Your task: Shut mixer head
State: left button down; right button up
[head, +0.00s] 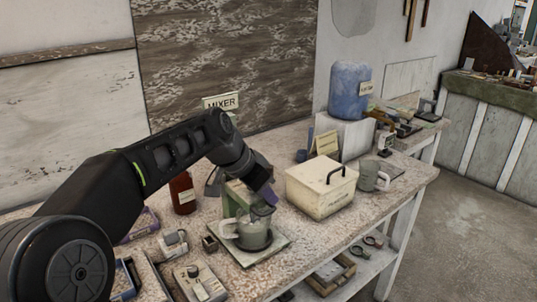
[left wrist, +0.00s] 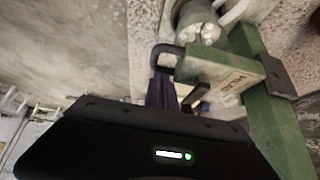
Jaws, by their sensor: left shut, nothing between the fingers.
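The mixer has a green body (head: 232,196) and a grey bowl (head: 254,238) on a square base, on the speckled worktable. In the left wrist view its green labelled part (left wrist: 232,76) and a green post (left wrist: 272,120) show close up. In the left wrist view the shut, empty fingers (left wrist: 162,88) are beside a dark bracket on the labelled part. I cannot tell whether they touch, nor how far the head is tilted. My right gripper is not in view.
A cream lidded box (head: 318,192) with a black handle stands just right of the mixer, with a grey mug (head: 373,177) beyond. A brown bottle (head: 183,194) stands behind left. A small control box (head: 200,284) and other items crowd the front left.

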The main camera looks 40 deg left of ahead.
pick_arm(q)
jog(key=shift+s+d+f, duration=0.1)
jog(key=shift+f, duration=0.25)
jog(key=r+p, duration=0.2)
jog(key=w+r+p, duration=0.1)
jog(key=r+p, duration=0.1)
jog(key=r, duration=0.1)
jog(key=shift+d, duration=0.1)
jog(key=v, duration=0.9)
jog(key=shift+s+r+b, duration=0.15)
jog(key=shift+r+b, duration=0.15)
jog(key=shift+b, duration=0.15)
jog(key=shift+a, duration=0.25)
